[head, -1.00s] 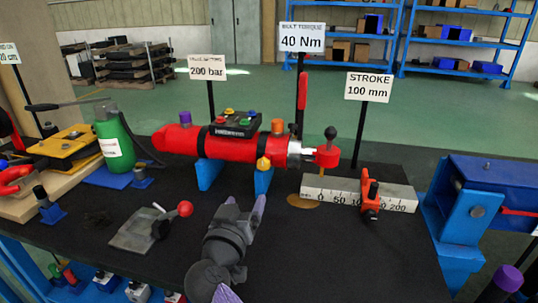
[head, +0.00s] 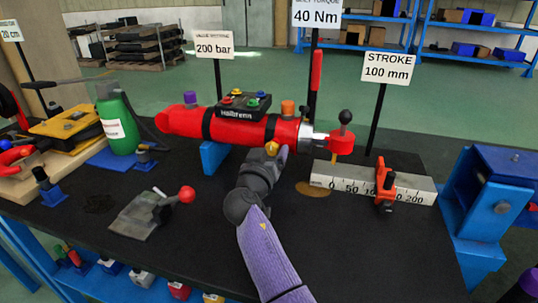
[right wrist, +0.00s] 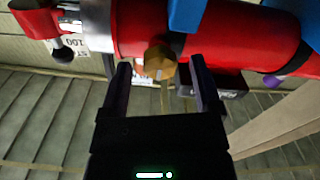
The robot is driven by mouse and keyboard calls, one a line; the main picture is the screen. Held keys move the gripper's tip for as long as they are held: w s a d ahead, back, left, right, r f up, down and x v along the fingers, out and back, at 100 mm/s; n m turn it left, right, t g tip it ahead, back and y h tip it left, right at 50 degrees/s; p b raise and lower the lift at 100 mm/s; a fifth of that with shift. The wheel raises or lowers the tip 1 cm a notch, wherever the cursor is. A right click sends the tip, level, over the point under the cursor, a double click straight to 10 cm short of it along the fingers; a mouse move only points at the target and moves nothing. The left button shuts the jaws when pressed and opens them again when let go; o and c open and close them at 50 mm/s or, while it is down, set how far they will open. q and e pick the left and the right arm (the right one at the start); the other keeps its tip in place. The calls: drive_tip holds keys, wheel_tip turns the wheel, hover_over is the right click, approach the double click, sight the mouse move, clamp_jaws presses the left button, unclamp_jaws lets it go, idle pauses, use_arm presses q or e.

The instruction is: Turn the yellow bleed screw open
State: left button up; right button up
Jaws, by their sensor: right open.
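The yellow bleed screw (head: 272,148) is a small knob on the lower front of the red cylinder (head: 180,122), toward its rod end. In the right wrist view the screw (right wrist: 160,62) is a faceted yellow-brown head. My right gripper (head: 277,160) is at the screw in the head view. In the right wrist view my right gripper (right wrist: 160,80) is open, with one finger on either side of the screw, and the fingertips reach about level with it. I cannot tell if either finger touches it. My left gripper is not in view.
The cylinder rests on blue supports (head: 212,158) on the black table (head: 150,240). A scale bar (head: 335,178) with an orange slider (head: 384,182) lies right. A lever with a red ball (head: 187,194) stands front left. A green bottle (head: 118,125) stands left. Sign posts rise behind.

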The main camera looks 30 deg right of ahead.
drive_tip(key=c, duration=1)
clamp_jaws()
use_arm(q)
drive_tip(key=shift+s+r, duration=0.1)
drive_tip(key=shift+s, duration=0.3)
